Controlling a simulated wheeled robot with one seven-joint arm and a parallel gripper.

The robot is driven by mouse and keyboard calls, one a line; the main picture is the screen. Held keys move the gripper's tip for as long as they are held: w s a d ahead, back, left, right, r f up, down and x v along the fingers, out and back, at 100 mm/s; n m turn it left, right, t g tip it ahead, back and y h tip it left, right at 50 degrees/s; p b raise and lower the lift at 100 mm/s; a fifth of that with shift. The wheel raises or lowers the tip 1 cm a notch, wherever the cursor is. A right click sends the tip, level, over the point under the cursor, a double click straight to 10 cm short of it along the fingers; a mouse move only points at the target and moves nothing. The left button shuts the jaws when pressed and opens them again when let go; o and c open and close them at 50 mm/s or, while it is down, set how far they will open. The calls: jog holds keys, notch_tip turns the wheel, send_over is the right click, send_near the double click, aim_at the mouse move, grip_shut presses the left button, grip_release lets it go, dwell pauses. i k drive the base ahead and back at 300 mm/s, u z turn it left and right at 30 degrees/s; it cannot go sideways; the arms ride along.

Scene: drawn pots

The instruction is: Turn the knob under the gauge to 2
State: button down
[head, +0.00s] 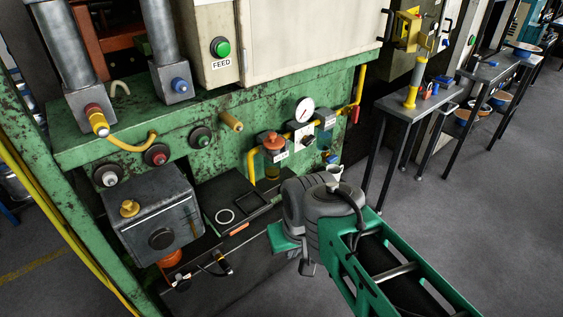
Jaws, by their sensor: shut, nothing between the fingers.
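The round white gauge (304,110) with a dark needle is on the right part of the green machine front. Just below it is a small white plate with a dark knob (305,138). The knob's pointer and the numbers on the plate are too small to read. My arm (322,205), grey and green, reaches in from the lower right, below and in front of the knob. My gripper's fingers do not show, and I see no contact with the knob.
An orange-red capped valve (273,142) sits left of the knob, with yellow pipe (252,168) beside it. A dark shelf (258,262) holds small parts below. A metal side table (405,107) stands to the right. The grey floor (460,215) there is mostly open.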

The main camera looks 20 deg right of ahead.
aim_at(307, 140)
jog(key=z, duration=0.5)
jog(key=k, duration=0.6)
jog(key=z, duration=0.65)
jog(key=i, duration=0.7)
jog(key=u, duration=1.05)
jog(key=i, duration=0.65)
jog(key=u, duration=0.75)
